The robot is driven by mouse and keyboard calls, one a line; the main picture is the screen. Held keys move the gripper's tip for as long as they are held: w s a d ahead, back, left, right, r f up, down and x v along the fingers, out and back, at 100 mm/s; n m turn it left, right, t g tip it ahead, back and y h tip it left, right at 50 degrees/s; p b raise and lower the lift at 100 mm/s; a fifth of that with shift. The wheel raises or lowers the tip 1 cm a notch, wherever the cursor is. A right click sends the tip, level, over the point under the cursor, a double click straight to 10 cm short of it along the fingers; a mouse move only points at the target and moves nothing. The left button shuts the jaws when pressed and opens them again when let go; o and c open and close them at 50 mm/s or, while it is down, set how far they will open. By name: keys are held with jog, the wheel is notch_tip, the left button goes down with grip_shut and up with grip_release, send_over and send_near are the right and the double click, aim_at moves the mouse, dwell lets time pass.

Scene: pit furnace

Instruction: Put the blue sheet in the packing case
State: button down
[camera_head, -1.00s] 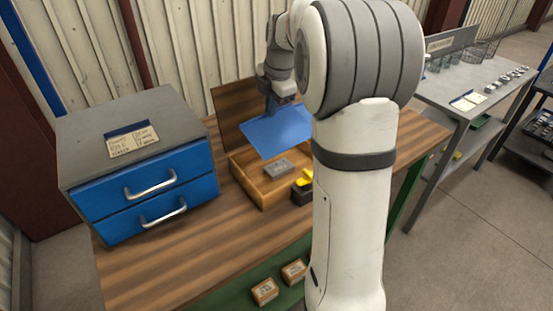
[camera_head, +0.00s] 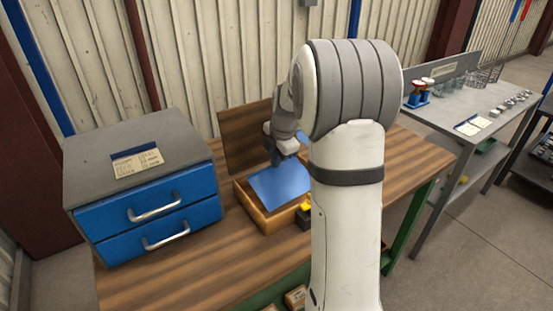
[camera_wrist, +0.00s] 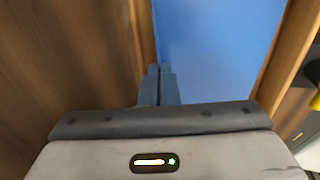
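The wooden packing case (camera_head: 262,218) stands open on the workbench, with its lid (camera_head: 246,143) raised at the back. The flat blue sheet (camera_head: 282,186) lies within the outline of the case's rim, slightly tilted; whether it touches the bottom cannot be told. My gripper (camera_head: 277,161) is over the back-left part of the case, pointing down. In the wrist view, its fingers (camera_wrist: 160,78) are close together at the edge of the sheet, shut on it. That view also shows the case's side wall (camera_wrist: 291,50). The sheet hides the inside of the case.
A grey cabinet with blue drawers (camera_head: 150,215) stands left of the case. A small black bin with yellow things (camera_head: 304,212) is close to the case's right front corner. Free bench top (camera_head: 215,260) lies in front. A grey table (camera_head: 455,105) with glassware stands at right.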

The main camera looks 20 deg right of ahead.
aim_at(281, 173)
jog(key=shift+f+b, duration=0.65)
jog(key=c, duration=2.2)
grip_release()
jog(key=c, duration=1.7)
grip_release()
jog(key=shift+r, duration=0.1)
jog(key=shift+r+p, duration=0.55)
jog(key=shift+p, duration=0.15)
jog(key=a+v, duration=0.1)
jog(key=v, duration=1)
jog(key=s+a+f+m, duration=0.2)
jog(key=s+a+m, duration=0.2)
jog(key=s+m, duration=0.2)
jog(key=s+a+f+m, duration=0.2)
jog(key=s+m, duration=0.5)
jog(key=s, duration=0.4)
jog(key=s+a+f+m, duration=0.2)
jog(key=s+a+m, duration=0.3)
jog(key=s+m, duration=0.2)
jog(key=shift+s+a+h, duration=0.3)
jog(key=shift+s+h, duration=0.1)
jog(key=shift+s, duration=0.4)
